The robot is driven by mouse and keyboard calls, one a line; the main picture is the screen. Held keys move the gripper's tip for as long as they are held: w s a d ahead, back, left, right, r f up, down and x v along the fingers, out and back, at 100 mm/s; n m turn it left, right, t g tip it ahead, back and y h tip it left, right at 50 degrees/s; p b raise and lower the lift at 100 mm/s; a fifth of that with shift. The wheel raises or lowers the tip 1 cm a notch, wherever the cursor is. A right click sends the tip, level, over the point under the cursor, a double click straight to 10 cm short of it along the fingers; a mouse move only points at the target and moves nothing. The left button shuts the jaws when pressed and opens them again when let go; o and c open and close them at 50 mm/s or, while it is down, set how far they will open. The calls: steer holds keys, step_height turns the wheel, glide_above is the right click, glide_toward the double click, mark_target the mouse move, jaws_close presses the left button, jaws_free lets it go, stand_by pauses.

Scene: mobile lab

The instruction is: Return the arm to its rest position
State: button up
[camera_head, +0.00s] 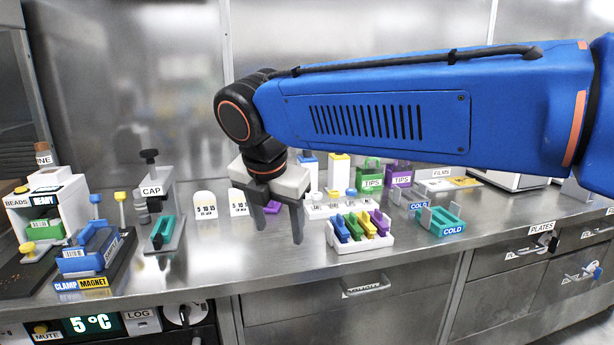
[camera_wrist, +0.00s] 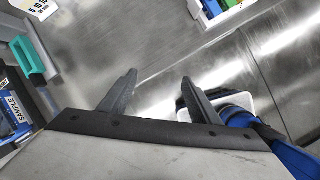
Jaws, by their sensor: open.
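My gripper (camera_head: 283,222) hangs at the end of my blue arm (camera_head: 400,105), above the metal bench in the head view. Its two fingers point down and are apart, with nothing between them. The wrist view shows the open fingers (camera_wrist: 158,85) over bare metal near the bench's front edge.
The bench (camera_head: 230,262) is clear below and left of my gripper. A teal cold block (camera_head: 437,222) and TIPS boxes (camera_head: 371,174) stand at right. Drawers (camera_head: 330,305) are below.

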steer(key=s+d+f+m, duration=0.2)
steer(key=d+f+m, duration=0.1)
steer(key=d+m, duration=0.65)
steer(key=s+d+f+m, duration=0.2)
steer(key=d+f+m, duration=0.3)
steer(key=d, duration=0.8)
steer(key=s+d+f+m, duration=1)
steer(key=s+d+m, duration=0.1)
steer(key=m, duration=0.5)
steer(key=shift+s+d+t+y, duration=0.3)
steer(key=shift+s+d, duration=0.1)
steer(key=shift+d, duration=0.15)
steer(key=shift+m, duration=0.25)
